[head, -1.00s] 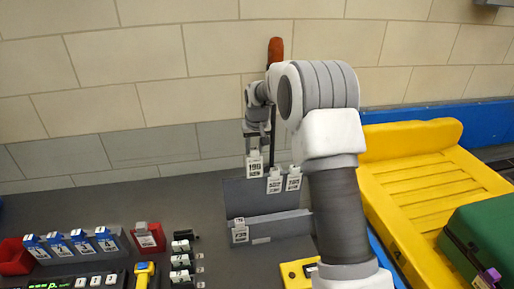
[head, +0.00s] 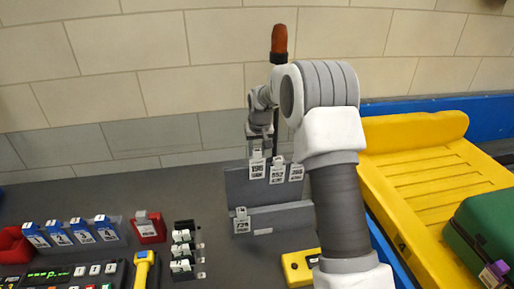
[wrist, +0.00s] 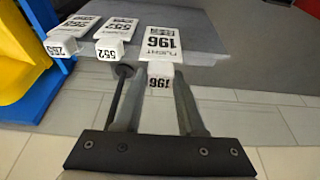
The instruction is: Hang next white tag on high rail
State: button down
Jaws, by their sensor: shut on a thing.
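My gripper (head: 259,147) is shut on a white tag marked 196 (head: 257,169), at the left end of the high rail (head: 237,182). In the wrist view the tag (wrist: 161,46) has its top tab between the fingertips (wrist: 160,78) and its face in front of the grey rail panel. Whether it is seated on the rail cannot be told. Two white tags hang to its right in the head view, one marked 552 (head: 277,173) and one at the end (head: 296,173). Another white tag (head: 241,222) hangs on the low rail (head: 275,216).
Several white tags stand in a black rack (head: 182,251). Blue-topped tags (head: 79,233) and a red holder (head: 149,228) are at the left. A yellow device (head: 299,265) lies before the rails. A yellow slatted chute (head: 435,185) with a green case is at the right.

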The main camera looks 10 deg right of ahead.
jog(key=shift+f+b, duration=1.3)
jog(key=shift+f, duration=0.65)
jog(key=shift+c, duration=2.1)
grip_release()
jog(key=b+v, duration=0.2)
jog(key=v, duration=1.5)
jog(key=s+r, duration=0.5)
jog(key=s, duration=0.3)
jog(key=s+f+t, duration=0.1)
jog(key=s+f, duration=0.2)
jog(key=s, duration=2.6)
jog(key=shift+t, duration=0.4)
